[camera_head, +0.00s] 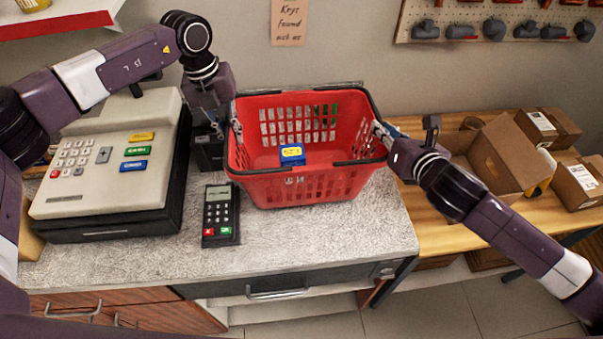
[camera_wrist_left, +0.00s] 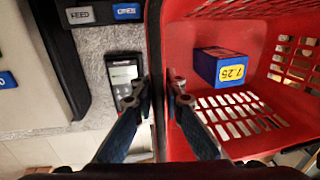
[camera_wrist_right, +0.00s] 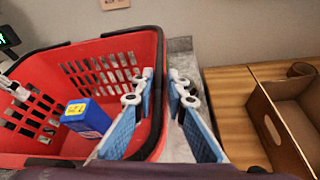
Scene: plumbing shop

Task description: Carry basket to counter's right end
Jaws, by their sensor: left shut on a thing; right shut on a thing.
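The red basket (camera_head: 300,190) is upright at the counter's back right, with a small blue box (camera_head: 291,156) with a yellow label inside. My left gripper (camera_head: 236,128) is shut on its left rim; the left wrist view shows the fingers on either side of the red wall (camera_wrist_left: 156,100). My right gripper (camera_head: 381,131) is shut on its right rim, which also shows in the right wrist view (camera_wrist_right: 158,100). The basket is over the grey speckled counter (camera_head: 330,240), near its right end. I cannot tell whether its base touches the top.
A cash register (camera_head: 115,165) stands left of the basket, and a card terminal (camera_head: 220,215) lies close to its front left. A lower wooden bench (camera_head: 440,228) with cardboard boxes (camera_head: 495,160) adjoins on the right. The counter's front right is clear.

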